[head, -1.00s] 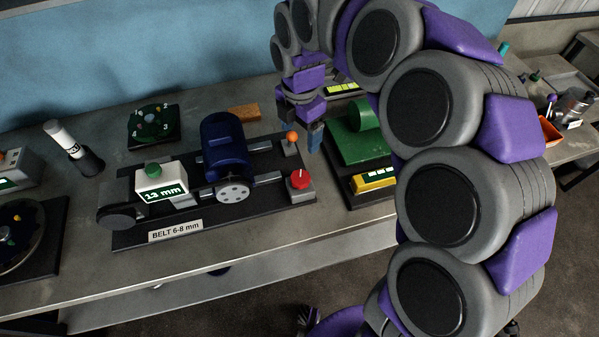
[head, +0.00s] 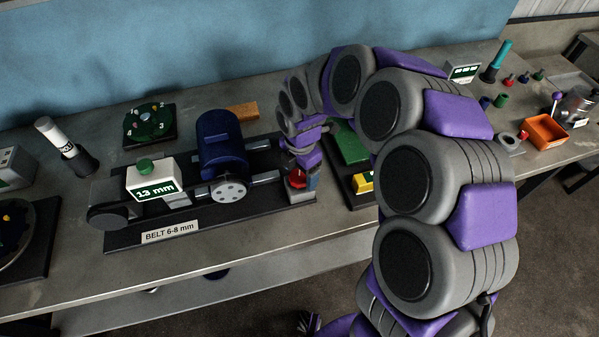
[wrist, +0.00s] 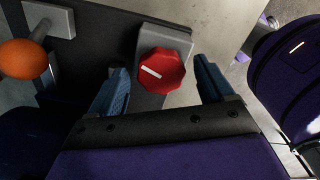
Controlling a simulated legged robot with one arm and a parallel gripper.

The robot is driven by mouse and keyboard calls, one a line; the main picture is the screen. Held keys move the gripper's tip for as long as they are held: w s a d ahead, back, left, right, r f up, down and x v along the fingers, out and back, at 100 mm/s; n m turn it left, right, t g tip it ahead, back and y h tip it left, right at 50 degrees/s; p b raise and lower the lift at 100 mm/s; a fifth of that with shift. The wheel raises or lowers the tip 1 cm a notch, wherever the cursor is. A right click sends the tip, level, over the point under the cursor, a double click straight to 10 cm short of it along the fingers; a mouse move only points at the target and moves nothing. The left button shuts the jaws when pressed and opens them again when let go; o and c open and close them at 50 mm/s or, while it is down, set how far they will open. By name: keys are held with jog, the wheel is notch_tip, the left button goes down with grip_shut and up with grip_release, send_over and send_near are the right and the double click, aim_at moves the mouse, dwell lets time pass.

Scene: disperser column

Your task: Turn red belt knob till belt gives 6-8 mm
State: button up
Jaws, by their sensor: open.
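The red belt knob (wrist: 162,70) with a white pointer line sits on a grey block in the wrist view. My gripper (wrist: 160,88) is open, with one blue finger on each side of the knob; I cannot tell whether they touch it. In the head view the knob (head: 296,181) is partly hidden by my gripper (head: 303,178). The green display (head: 155,190) on a white box reads 13 mm. A label (head: 170,232) on the black base reads BELT 6-8 mm. The blue motor (head: 221,143) and a grey pulley (head: 229,189) stand on that base.
An orange ball-topped lever (wrist: 22,59) stands beside the knob in the wrist view. A green machine (head: 350,145) is just right of my gripper. A dark green dial (head: 149,123) and a wooden block (head: 243,112) lie behind. The bench front edge is clear.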

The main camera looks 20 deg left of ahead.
jog(key=shift+f, duration=0.25)
jog(key=c, duration=1)
jog(key=shift+c, duration=0.2)
jog(key=shift+r+m+p, duration=0.1)
jog(key=shift+m+p, duration=0.2)
